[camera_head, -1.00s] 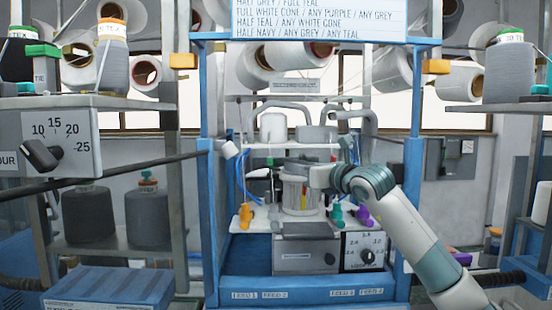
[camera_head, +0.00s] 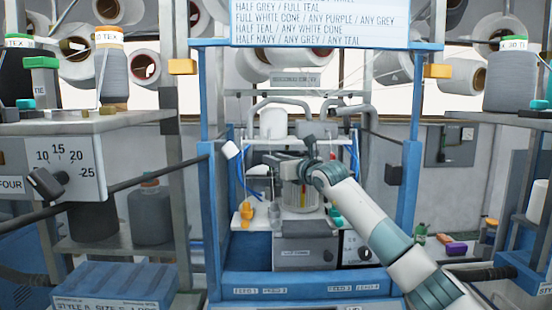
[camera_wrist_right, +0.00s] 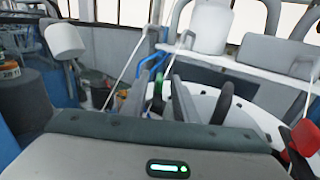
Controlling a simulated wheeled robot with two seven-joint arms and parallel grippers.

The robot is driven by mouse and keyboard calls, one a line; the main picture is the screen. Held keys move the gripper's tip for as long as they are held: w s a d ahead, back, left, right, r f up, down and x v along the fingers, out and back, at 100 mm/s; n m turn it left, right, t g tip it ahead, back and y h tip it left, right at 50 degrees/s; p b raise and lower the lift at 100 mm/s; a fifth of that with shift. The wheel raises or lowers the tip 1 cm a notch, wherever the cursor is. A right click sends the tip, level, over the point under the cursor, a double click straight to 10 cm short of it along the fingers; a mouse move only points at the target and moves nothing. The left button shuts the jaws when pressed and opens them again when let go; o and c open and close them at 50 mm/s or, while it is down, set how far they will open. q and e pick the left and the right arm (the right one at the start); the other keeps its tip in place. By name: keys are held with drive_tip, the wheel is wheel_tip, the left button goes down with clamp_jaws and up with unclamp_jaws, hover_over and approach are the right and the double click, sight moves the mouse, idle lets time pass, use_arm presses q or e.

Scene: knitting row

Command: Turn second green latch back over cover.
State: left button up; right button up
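My right gripper (camera_head: 276,162) reaches in from the right over the knitting machine's cylinder (camera_head: 300,194). In the right wrist view its two dark fingers (camera_wrist_right: 196,100) stand apart with nothing clearly between them. A small green piece (camera_wrist_right: 157,88), perhaps a green latch, shows beside the left finger. I cannot tell whether they touch. A white curved surface (camera_wrist_right: 262,116), perhaps the cover, lies beyond and right of the fingers. I cannot tell which piece is the second green latch. My left gripper is not in view.
A yellow piece (camera_head: 246,213) stands on the white plate. A red knob (camera_wrist_right: 305,138) shows at the right of the wrist view. Loaded shelves (camera_head: 130,120) flank the machine.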

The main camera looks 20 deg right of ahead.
clamp_jaws()
drive_tip(key=shift+w+d+f+n+g+y, duration=0.15)
drive_tip(key=shift+n+g+y, duration=0.25)
drive_tip(key=shift+n+y, duration=0.35)
drive_tip(key=shift+s+d+f+n+g+y, duration=0.15)
drive_tip(key=shift+n+g+y, duration=0.3)
drive_tip(key=shift+y, duration=0.5)
drive_tip(key=shift+w+y, duration=0.15)
drive_tip(key=shift+y, duration=0.25)
drive_tip(key=shift+w+d+n+g+y+b, duration=0.1)
drive_tip(key=shift+d+n+g+y+b, duration=0.05)
drive_tip(key=shift+n+g+y+b, duration=0.8)
drive_tip(key=shift+r, duration=0.15)
unclamp_jaws()
drive_tip(key=shift+r, duration=0.1)
